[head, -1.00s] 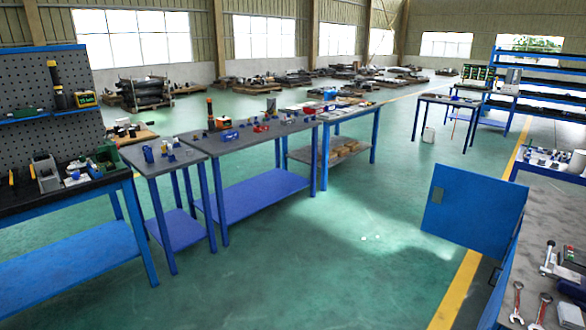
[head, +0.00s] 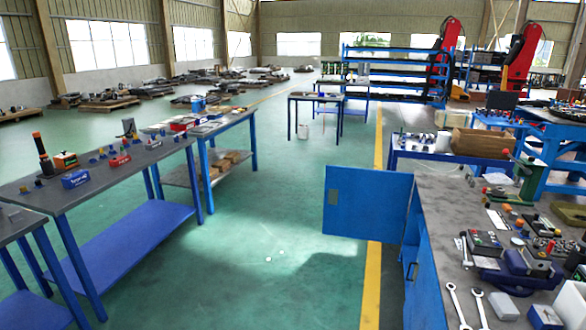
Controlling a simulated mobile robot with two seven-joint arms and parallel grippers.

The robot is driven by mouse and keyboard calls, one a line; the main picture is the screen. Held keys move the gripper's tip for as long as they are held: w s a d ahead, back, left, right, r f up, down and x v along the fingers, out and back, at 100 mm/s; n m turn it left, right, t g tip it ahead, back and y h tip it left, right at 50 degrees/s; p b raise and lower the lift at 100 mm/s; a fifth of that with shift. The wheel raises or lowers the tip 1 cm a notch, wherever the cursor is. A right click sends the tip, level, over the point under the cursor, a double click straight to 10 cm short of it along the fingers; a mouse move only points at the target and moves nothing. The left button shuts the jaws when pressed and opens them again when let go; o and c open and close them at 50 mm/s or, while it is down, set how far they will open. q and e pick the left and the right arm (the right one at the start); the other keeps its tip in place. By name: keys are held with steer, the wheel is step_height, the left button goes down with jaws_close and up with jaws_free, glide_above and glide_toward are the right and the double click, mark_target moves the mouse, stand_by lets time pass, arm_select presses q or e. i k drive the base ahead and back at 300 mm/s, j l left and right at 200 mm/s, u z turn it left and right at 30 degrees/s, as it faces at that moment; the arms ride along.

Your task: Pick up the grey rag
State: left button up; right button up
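I cannot make out a grey rag for certain in the head view. A small pale grey item (head: 503,305) lies on the workbench (head: 437,215) at the lower right, beside two wrenches (head: 466,305). It is too small to tell whether it is cloth or a block. Neither of my grippers is in view.
The workbench's blue cabinet door (head: 367,203) stands open into the aisle. A blue vise (head: 522,268) and several tools crowd the bench. Grey-topped tables (head: 100,180) line the left.

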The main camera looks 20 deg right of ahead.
mark_target(504, 309)
steer(key=i+z, duration=0.25)
steer(key=z, duration=0.15)
steer(key=i+j+z, duration=0.15)
steer(key=z, duration=0.2)
steer(key=i+j+z, duration=0.2)
steer(key=z, duration=0.2)
steer(key=i+j+z, duration=0.7)
steer(key=k, duration=0.05)
